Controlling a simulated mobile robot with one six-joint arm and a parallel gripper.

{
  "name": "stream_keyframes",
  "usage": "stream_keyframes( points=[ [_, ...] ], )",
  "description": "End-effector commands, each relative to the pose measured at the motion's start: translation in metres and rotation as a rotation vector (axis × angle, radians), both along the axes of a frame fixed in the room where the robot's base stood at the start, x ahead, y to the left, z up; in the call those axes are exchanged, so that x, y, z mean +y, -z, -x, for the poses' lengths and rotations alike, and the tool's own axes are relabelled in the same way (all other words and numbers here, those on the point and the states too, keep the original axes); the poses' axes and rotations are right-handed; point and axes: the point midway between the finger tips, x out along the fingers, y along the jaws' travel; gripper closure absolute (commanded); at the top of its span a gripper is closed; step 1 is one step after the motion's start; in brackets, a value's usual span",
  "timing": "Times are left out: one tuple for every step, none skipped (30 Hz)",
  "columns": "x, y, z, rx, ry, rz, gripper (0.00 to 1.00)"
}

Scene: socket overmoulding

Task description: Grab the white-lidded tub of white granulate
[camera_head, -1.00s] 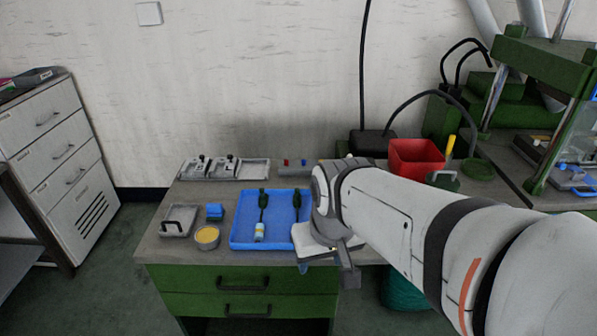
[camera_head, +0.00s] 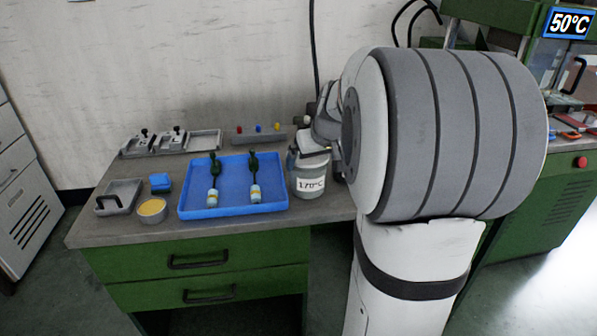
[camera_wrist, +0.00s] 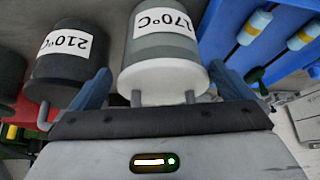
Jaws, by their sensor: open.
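The tub with a white lid and a "170°C" label (camera_head: 309,184) stands upright on the table, to the right of the blue tray. The wrist view shows its white lid (camera_wrist: 160,82) and greyish wall. My gripper (camera_wrist: 160,72) is open, with one blue finger on each side of the lid. I cannot tell whether the fingers touch it. In the head view, my arm hides the gripper's fingers and the tub's right side. The granulate cannot be made out clearly.
A dark tub labelled "210°C" (camera_wrist: 67,58) stands close beside my left finger in the wrist view. The blue tray (camera_head: 232,184) holds two dark-handled tools. A small yellow-filled dish (camera_head: 151,209) and a blue block (camera_head: 160,183) lie further left.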

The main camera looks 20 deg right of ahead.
Motion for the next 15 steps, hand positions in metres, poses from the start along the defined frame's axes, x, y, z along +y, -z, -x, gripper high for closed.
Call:
stream_keyframes(
  points=[
    [0.0,0.005,-0.003,0.001,0.0,-0.001,0.0],
    [0.001,0.008,-0.005,0.001,0.0,-0.001,0.0],
    [0.001,0.013,-0.009,0.003,0.0,-0.001,0.0],
    [0.001,0.017,-0.012,0.003,0.0,-0.001,0.0],
    [0.001,0.021,-0.015,0.002,0.0,-0.001,0.0],
    [0.001,0.026,-0.019,0.002,0.0,-0.001,0.0],
    [0.0,0.03,-0.021,0.003,0.0,-0.002,0.0],
    [0.0,0.033,-0.023,0.002,0.0,-0.002,0.0],
    [0.0,0.036,-0.025,0.001,0.001,-0.001,0.0],
    [0.0,0.038,-0.026,0.0,0.001,0.0,0.0],
    [0.0,0.038,-0.027,0.0,0.001,0.0,0.0],
    [0.0,0.039,-0.027,0.0,0.001,0.0,0.0],
    [0.0,0.038,-0.027,0.0,0.001,0.0,0.0],
    [0.0,0.038,-0.027,0.0,0.001,0.0,0.0],
    [0.0,0.038,-0.027,0.0,0.001,0.0,0.0]
  ],
)
